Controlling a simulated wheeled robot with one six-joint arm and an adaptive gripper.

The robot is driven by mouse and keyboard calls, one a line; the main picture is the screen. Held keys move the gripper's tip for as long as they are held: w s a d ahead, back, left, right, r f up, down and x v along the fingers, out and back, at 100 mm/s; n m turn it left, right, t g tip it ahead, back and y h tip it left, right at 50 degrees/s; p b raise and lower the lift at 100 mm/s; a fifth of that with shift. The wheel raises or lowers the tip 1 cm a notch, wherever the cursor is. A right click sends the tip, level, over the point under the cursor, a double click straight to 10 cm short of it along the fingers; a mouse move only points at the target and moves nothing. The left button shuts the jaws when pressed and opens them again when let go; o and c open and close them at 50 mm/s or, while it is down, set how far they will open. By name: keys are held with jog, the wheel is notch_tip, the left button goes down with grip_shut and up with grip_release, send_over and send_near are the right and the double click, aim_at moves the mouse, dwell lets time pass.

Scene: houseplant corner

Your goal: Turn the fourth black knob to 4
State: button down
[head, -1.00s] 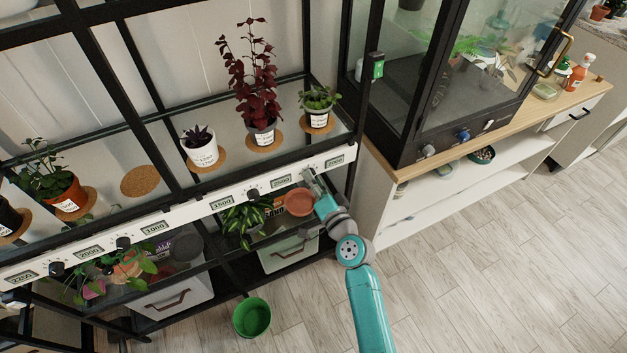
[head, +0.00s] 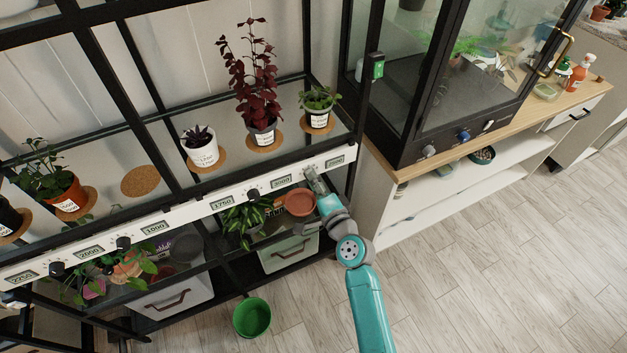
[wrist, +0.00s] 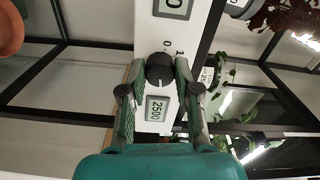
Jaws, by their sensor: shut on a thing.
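The white control strip (head: 150,229) on the plant shelf's front bears several black knobs, including one at the far left (head: 58,269), one beside it (head: 124,243) and one further right (head: 253,194). In the wrist view the black knob (wrist: 160,69) at the strip's right end sits between my gripper's fingers (wrist: 160,78), which are shut on it. Marks 0 and 1 show near it; other marks are hidden. A display reading 2500 (wrist: 157,108) is beside it. In the head view my gripper (head: 309,173) hides this knob.
Potted plants stand on the shelf above the strip, among them a dark red one (head: 262,132). A green pot (head: 252,317) stands on the floor. A black-framed glass cabinet (head: 420,150) is to the right.

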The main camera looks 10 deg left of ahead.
jog(key=c, duration=0.8)
grip_release()
jog(key=shift+s+d, duration=0.1)
jog(key=v, duration=1.1)
jog(key=shift+s+d, duration=0.25)
jog(key=shift+s, duration=0.05)
